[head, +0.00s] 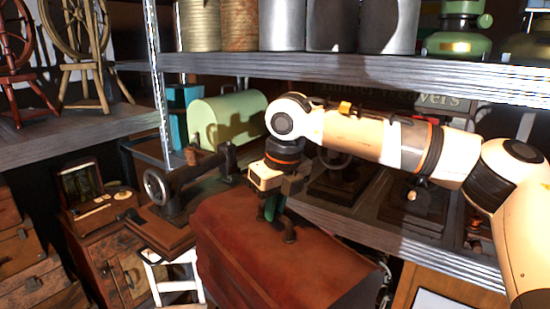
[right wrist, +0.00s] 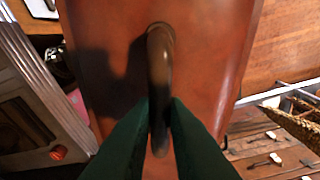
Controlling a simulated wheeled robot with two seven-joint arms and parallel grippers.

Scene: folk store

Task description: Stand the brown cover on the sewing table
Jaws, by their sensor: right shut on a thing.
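The brown cover (head: 270,265) is a large reddish-brown box-like case with a curved handle (right wrist: 160,60) on top. My right gripper (head: 272,212) comes down from above and its dark green fingers are shut on that handle. In the right wrist view the fingertips (right wrist: 160,108) pinch the handle from both sides. The cover looks slightly tilted in the head view, and its underside is hidden. A dark sewing machine (head: 175,190) with a hand wheel stands on a wooden base just left of the cover. I cannot tell which surface is the sewing table. My left gripper is not in view.
A metal shelf (head: 350,68) holding cans runs above my right arm, and a lower shelf (head: 400,240) lies behind the cover. A pale green rounded case (head: 228,118) stands behind the sewing machine. A wooden cabinet (head: 120,255) and a white chair (head: 178,280) are at left.

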